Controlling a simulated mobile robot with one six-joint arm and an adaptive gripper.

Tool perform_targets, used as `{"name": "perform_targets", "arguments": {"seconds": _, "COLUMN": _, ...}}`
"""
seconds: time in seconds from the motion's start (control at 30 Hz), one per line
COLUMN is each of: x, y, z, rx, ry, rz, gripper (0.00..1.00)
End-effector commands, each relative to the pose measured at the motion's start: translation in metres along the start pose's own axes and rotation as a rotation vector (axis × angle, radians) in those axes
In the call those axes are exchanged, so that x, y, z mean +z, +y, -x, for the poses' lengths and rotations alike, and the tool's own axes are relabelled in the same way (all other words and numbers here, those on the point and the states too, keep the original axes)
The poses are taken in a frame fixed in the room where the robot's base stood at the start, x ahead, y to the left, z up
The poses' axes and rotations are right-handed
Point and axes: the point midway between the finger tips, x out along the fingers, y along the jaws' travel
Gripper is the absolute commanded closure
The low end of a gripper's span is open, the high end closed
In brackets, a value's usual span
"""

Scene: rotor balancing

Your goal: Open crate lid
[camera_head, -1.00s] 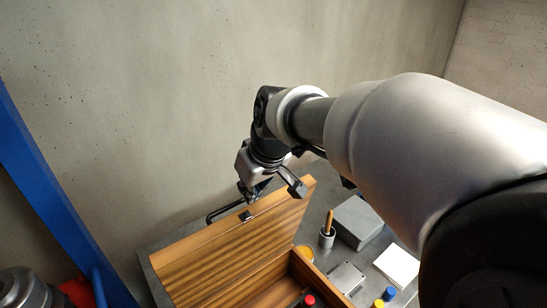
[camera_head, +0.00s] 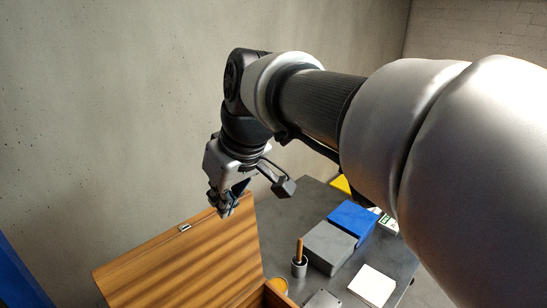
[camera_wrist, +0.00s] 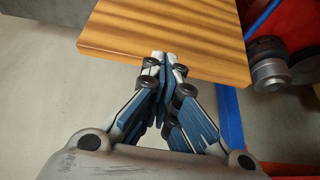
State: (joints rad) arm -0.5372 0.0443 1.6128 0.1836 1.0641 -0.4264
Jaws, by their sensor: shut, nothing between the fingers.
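The wooden crate's lid (camera_head: 190,262) stands raised, its striped inner face towards the head camera, with a small metal latch plate (camera_head: 184,227) near its top edge. The lid (camera_wrist: 180,32) also fills the top of the wrist view. My gripper (camera_head: 222,212) is at the lid's top edge, near its right corner. In the wrist view my gripper's fingertips (camera_wrist: 164,58) are together and empty, at the lid's edge; I cannot tell if they touch it. The crate body (camera_head: 272,297) shows only at the bottom edge of the head view.
On the grey table (camera_head: 338,195) right of the crate stand a cup with a wooden handle (camera_head: 299,262), a grey box (camera_head: 329,247), a blue box (camera_head: 353,219) and a white pad (camera_head: 372,285). A concrete wall (camera_head: 110,120) rises behind.

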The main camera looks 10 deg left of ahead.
Motion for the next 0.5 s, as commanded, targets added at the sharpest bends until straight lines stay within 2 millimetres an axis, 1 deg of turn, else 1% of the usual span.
{"name": "perform_targets", "arguments": {"seconds": 0.07, "x": 0.002, "y": 0.001, "z": 0.006, "rx": 0.003, "ry": 0.0, "rz": -0.005, "gripper": 1.0}}
{"name": "perform_targets", "arguments": {"seconds": 0.13, "x": 0.012, "y": 0.005, "z": 0.007, "rx": 0.011, "ry": -0.003, "rz": -0.024, "gripper": 1.0}}
{"name": "perform_targets", "arguments": {"seconds": 0.17, "x": 0.02, "y": 0.008, "z": 0.007, "rx": 0.018, "ry": -0.003, "rz": -0.039, "gripper": 1.0}}
{"name": "perform_targets", "arguments": {"seconds": 0.23, "x": 0.045, "y": 0.018, "z": 0.006, "rx": 0.043, "ry": -0.008, "rz": -0.091, "gripper": 1.0}}
{"name": "perform_targets", "arguments": {"seconds": 0.27, "x": 0.06, "y": 0.023, "z": 0.006, "rx": 0.057, "ry": -0.01, "rz": -0.12, "gripper": 1.0}}
{"name": "perform_targets", "arguments": {"seconds": 0.3, "x": 0.081, "y": 0.03, "z": 0.004, "rx": 0.078, "ry": -0.013, "rz": -0.163, "gripper": 1.0}}
{"name": "perform_targets", "arguments": {"seconds": 0.37, "x": 0.118, "y": 0.039, "z": 0.002, "rx": 0.111, "ry": -0.018, "rz": -0.237, "gripper": 1.0}}
{"name": "perform_targets", "arguments": {"seconds": 0.4, "x": 0.143, "y": 0.043, "z": -0.001, "rx": 0.135, "ry": -0.021, "rz": -0.287, "gripper": 1.0}}
{"name": "perform_targets", "arguments": {"seconds": 0.47, "x": 0.18, "y": 0.048, "z": -0.006, "rx": 0.168, "ry": -0.025, "rz": -0.361, "gripper": 1.0}}
{"name": "perform_targets", "arguments": {"seconds": 0.5, "x": 0.205, "y": 0.049, "z": -0.01, "rx": 0.191, "ry": -0.028, "rz": -0.409, "gripper": 1.0}}
